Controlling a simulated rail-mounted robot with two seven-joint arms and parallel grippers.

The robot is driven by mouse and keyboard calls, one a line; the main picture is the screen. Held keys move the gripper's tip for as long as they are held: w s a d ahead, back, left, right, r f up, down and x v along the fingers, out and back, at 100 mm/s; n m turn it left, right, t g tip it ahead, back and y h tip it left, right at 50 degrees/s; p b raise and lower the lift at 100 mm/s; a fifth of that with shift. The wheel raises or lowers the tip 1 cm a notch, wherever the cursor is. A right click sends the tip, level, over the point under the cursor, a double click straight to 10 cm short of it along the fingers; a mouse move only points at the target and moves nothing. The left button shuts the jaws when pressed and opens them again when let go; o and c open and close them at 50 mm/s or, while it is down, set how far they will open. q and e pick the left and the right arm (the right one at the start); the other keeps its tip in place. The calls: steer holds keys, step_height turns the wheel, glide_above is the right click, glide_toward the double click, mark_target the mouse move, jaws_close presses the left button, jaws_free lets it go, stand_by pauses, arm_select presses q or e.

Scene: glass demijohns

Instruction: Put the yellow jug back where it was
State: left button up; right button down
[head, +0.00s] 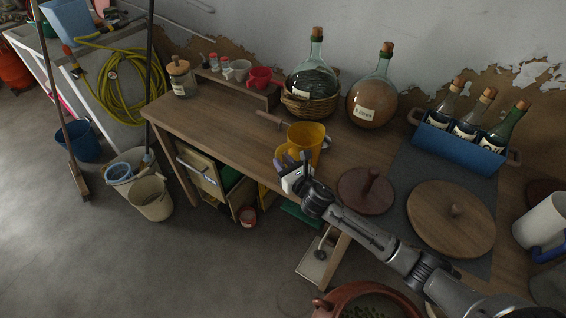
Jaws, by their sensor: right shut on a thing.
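The yellow jug (309,140) is upright at the front edge of the wooden table, in the middle of the head view. My right gripper (286,167) reaches in from the lower right and is shut on the jug at its lower left side, where the handle shows. The fingers hide part of the handle. I cannot tell whether the jug's base touches the table. My left gripper is not in view.
Behind the jug stand a wicker-based demijohn (312,80) and a brown-filled demijohn (371,101). A wooden-handled tool (269,118) lies left of it. A dark red lid (366,194), a round wooden lid (450,222) and a blue bottle crate (458,143) are to the right.

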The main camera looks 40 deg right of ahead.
steer(key=shift+f, duration=0.15)
steer(key=c, duration=1)
jaws_free()
